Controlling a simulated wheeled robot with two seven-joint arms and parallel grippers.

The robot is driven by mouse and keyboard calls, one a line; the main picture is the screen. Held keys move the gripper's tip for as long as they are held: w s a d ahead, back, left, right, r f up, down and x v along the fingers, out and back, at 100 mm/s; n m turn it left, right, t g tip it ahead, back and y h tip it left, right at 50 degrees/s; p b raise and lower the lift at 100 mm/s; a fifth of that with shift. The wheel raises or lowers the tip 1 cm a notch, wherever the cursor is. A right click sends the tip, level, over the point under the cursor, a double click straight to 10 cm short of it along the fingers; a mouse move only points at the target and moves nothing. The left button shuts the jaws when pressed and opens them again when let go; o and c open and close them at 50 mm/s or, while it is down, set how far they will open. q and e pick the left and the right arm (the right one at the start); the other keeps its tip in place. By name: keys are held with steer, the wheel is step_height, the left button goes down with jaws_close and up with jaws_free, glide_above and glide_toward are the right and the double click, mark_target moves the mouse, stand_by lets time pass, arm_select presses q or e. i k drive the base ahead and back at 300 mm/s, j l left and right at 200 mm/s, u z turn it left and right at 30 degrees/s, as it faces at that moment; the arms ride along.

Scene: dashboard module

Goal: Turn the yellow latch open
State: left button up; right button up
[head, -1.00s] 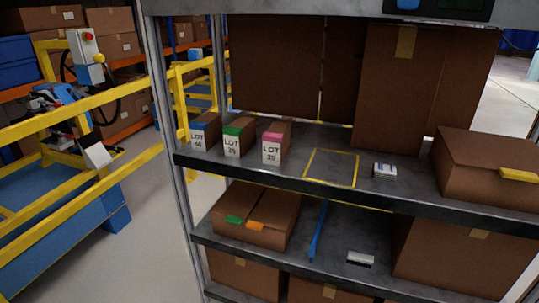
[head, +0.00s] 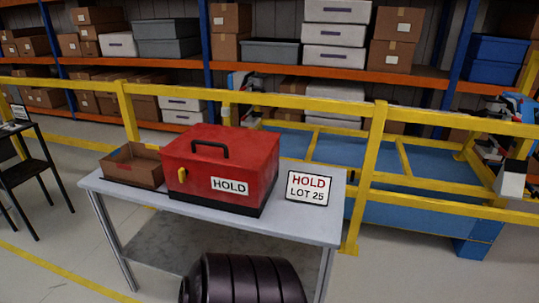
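The yellow latch (head: 182,175) is a small upright piece on the front left of a red box (head: 245,152). The red box is closed, has a black handle on its lid and a white HOLD label on its front. It stands on a grey table (head: 318,230). Neither of my grippers shows in the head view. A dark ribbed part at the bottom middle appears to be mine.
An open cardboard box (head: 133,166) sits left of the red box. A HOLD LOT 25 sign (head: 308,188) stands at its right. A yellow railing (head: 375,150) runs behind the table. A black stand (head: 38,165) is at far left.

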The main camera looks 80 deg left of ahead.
mark_target(183, 173)
steer(key=i+u, duration=0.1)
steer(key=u, duration=0.25)
steer(key=i+l+u, duration=0.1)
steer(key=u, duration=0.25)
steer(key=i+l+u, duration=0.1)
steer(key=u, duration=0.25)
steer(key=l+u, duration=0.1)
steer(key=u, duration=1.9)
